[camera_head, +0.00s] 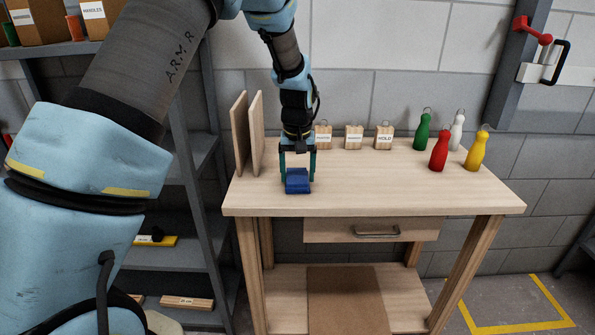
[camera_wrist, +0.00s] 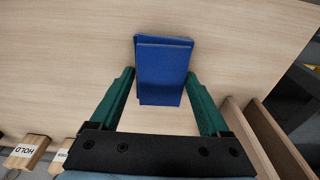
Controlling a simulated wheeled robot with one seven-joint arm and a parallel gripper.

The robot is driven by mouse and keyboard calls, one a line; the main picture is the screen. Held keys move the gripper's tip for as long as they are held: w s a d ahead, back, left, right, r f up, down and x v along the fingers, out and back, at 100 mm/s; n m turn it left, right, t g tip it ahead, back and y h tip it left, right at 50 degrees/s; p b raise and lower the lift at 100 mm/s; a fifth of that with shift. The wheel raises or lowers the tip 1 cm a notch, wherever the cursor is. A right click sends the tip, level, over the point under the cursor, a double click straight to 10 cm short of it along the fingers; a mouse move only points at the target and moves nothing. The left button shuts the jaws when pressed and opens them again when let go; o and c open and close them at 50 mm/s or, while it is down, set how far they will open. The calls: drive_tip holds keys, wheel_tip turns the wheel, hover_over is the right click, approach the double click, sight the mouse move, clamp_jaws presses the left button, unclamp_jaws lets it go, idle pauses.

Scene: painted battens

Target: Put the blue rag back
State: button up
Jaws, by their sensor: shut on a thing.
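The blue rag (camera_head: 297,183) is a folded, deep blue block at the left front of the workbench top. My gripper (camera_head: 297,172) points down over it with its green fingers on either side. In the wrist view the rag (camera_wrist: 163,72) lies between the fingertips of my gripper (camera_wrist: 161,78), which are closed against its sides. The rag is at or just above the bench top; I cannot tell whether it touches.
Two upright wooden boards (camera_head: 256,135) stand left of the rag. Labelled wooden blocks (camera_head: 354,138), one reading HOLD, line the back of the workbench (camera_head: 400,190). Green, white, red (camera_head: 439,152) and yellow bottle shapes stand at the right. The bench's middle front is clear.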

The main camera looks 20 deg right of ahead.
sight(298, 179)
drive_tip(key=shift+f, duration=0.15)
drive_tip(key=o, duration=1.2)
drive_tip(key=shift+c, duration=0.2)
wheel_tip(298, 179, up, 12)
drive_tip(key=s+b, duration=0.1)
drive_tip(key=b, duration=0.1)
drive_tip(key=w+a+f+n, duration=0.1)
drive_tip(key=w+a, duration=0.1)
drive_tip(key=a, duration=1.1)
drive_tip(key=s+a+f+n, duration=0.1)
drive_tip(key=s+a+f, duration=0.1)
drive_tip(key=s+a, duration=0.4)
drive_tip(key=s+a+f+n, duration=0.1)
drive_tip(key=s+a+f, duration=0.2)
drive_tip(key=a, duration=1.4)
drive_tip(key=s, duration=0.2)
drive_tip(key=shift+s+a+f+n, duration=0.25)
drive_tip(key=shift+s+a+n, duration=0.05)
drive_tip(key=shift+s+n, duration=0.1)
